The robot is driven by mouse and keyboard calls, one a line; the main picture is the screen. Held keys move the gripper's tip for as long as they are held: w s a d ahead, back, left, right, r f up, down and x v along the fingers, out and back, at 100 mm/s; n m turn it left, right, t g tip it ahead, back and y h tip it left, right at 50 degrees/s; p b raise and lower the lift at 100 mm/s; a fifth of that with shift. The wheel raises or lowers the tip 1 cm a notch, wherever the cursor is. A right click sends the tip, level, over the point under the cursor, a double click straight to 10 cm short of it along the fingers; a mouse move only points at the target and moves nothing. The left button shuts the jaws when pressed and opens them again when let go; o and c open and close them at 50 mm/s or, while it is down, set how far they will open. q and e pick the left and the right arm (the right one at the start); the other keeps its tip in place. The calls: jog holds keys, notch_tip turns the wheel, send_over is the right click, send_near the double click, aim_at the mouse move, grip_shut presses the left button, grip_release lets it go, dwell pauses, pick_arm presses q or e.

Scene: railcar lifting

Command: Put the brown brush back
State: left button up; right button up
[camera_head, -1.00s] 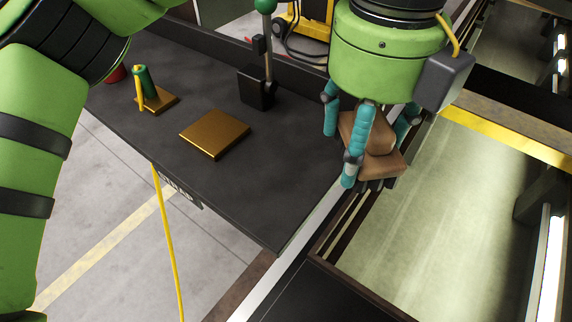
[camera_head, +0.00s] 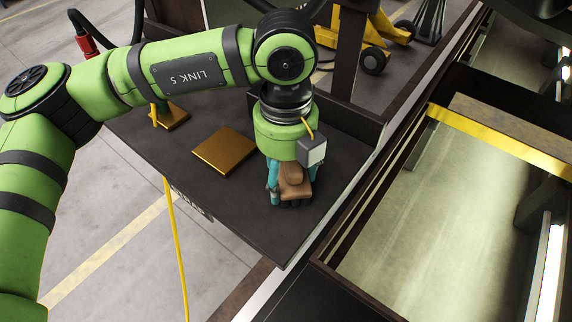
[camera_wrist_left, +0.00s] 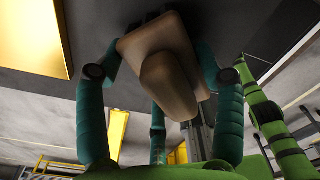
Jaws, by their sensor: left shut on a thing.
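The brown brush (camera_head: 293,183) is held in the teal fingers of my left gripper (camera_head: 293,182), over the right part of the dark table. I cannot tell whether it touches the tabletop. In the left wrist view the brush (camera_wrist_left: 168,65) shows close up between the fingers of the gripper (camera_wrist_left: 158,75), its flat block toward the table and its rounded part toward the palm. A square gold-brown pad (camera_head: 224,152) lies bare on the table to the left of the gripper. My right gripper is out of view.
The dark table (camera_head: 235,208) has clear room in front of the pad. A smaller brown pad (camera_head: 174,118) with an upright green object lies behind, partly hidden by my arm. A yellow cable (camera_head: 175,250) hangs in front.

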pick_arm(q)
jog(key=shift+f, duration=0.1)
jog(key=shift+f+b, duration=0.2)
jog(key=shift+b, duration=0.2)
jog(key=o, duration=1.1)
jog(key=shift+r, duration=0.1)
jog(key=shift+r+p, duration=0.15)
jog(key=shift+p, duration=0.15)
jog(key=shift+r, duration=0.25)
notch_tip(320, 180, up, 12)
jog(key=shift+f+b, duration=0.25)
jog(key=shift+b, duration=0.7)
